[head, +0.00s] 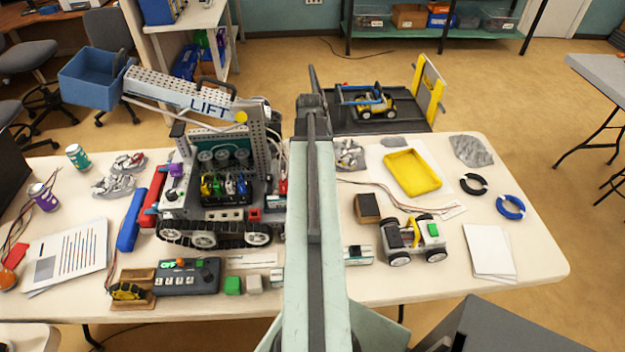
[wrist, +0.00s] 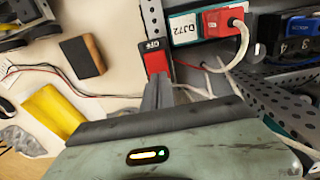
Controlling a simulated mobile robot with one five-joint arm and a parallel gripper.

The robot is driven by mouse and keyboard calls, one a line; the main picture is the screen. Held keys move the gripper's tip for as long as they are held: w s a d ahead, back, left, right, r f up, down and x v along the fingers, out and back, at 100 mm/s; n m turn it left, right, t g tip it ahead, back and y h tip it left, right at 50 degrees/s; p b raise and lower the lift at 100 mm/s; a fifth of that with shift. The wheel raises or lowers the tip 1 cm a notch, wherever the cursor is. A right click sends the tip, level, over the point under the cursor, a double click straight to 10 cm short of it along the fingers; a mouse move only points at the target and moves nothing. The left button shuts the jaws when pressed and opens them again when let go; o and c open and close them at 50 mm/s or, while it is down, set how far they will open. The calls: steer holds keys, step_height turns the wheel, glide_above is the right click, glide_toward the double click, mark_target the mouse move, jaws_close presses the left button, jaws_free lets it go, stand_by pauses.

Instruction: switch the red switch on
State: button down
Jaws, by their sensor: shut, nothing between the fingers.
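The red switch (wrist: 157,62) shows in the wrist view, a red rocker in a dark housing. A dark label above it reads OFF, seen upside down. The switch sits at the edge of the grey perforated metal frame. My gripper (wrist: 159,84) is shut and empty, its fingertips just below the switch in the picture; I cannot tell whether they touch it. In the head view the tracked robot marked LIFT (head: 212,232) stands on the table, and my arm covers part of its right side.
A red plug (wrist: 217,20) with a white cable is right of the switch, beside a DJ72 label (wrist: 184,29). A dark block with a wooden side (wrist: 83,56) and thin wires lie left. A yellow tray (head: 412,172) and small wheeled vehicle (head: 413,240) are on the table's right side.

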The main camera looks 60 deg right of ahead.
steer(key=shift+f+b, duration=0.55)
steer(key=shift+f, duration=0.05)
steer(key=shift+r, duration=0.1)
step_height(320, 180, up, 7)
steer(key=p, duration=0.7)
stand_by(0.4)
steer(key=w+a+f+n, duration=0.1)
steer(key=w+a+n, duration=0.2)
steer(key=w+a, duration=0.75)
steer(key=w+a+n, duration=0.3)
steer(key=w+a, duration=0.4)
steer(key=a, duration=0.6)
steer(key=w+a+n, duration=0.2)
steer(key=a, duration=1.1)
steer(key=w+a+n+b, duration=0.1)
steer(key=w+a+n, duration=0.1)
steer(key=a, duration=1.1)
steer(key=shift+f+n+b, duration=0.3)
steer(key=shift+f+n, duration=0.1)
